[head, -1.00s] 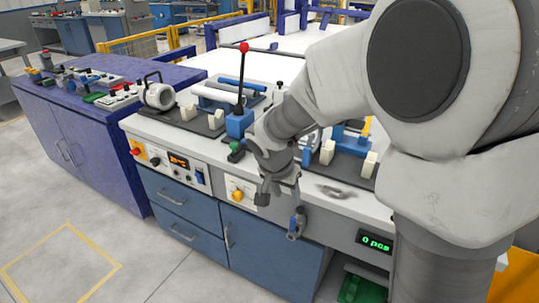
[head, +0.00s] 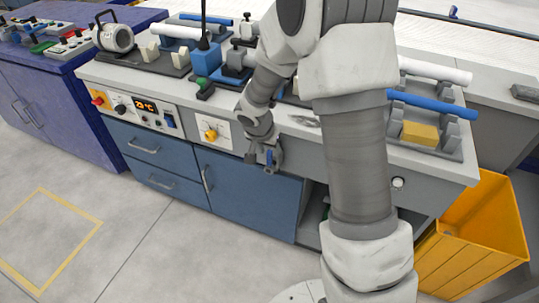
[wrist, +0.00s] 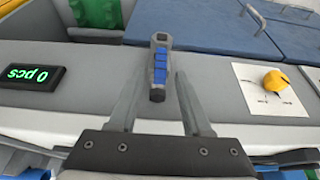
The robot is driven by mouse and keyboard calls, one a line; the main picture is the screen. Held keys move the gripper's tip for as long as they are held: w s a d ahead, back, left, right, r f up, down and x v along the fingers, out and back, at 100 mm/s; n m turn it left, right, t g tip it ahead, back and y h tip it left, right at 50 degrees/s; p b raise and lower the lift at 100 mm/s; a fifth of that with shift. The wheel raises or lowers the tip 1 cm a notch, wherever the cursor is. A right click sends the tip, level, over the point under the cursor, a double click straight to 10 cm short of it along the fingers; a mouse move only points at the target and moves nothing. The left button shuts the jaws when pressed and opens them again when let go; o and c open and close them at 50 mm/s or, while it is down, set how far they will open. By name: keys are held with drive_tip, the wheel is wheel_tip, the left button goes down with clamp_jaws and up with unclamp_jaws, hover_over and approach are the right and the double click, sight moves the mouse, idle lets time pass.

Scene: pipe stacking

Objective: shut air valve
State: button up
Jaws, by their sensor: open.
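The air valve (wrist: 159,68), with a blue handle on a grey metal body, is on the front face of the workbench. In the wrist view it stands between the two fingers of my gripper (wrist: 157,88), with a gap visible on each side. My gripper is open and holds nothing. In the head view my gripper (head: 260,155) is right at the valve (head: 268,157) and partly covers it. The blue handle lies in line with the grey body in the wrist view.
A yellow knob (wrist: 274,80) on a white plate is near the valve, and a green "0 pcs" display (wrist: 30,76) is on its other side. Blue drawers (head: 150,146) and a cabinet door lie below. An orange bin (head: 478,235) stands at the right.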

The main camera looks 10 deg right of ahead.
drive_tip(key=shift+w+d+f, duration=0.15)
drive_tip(key=shift+w+f, duration=0.1)
drive_tip(key=shift+f, duration=0.4)
clamp_jaws()
idle(1.0)
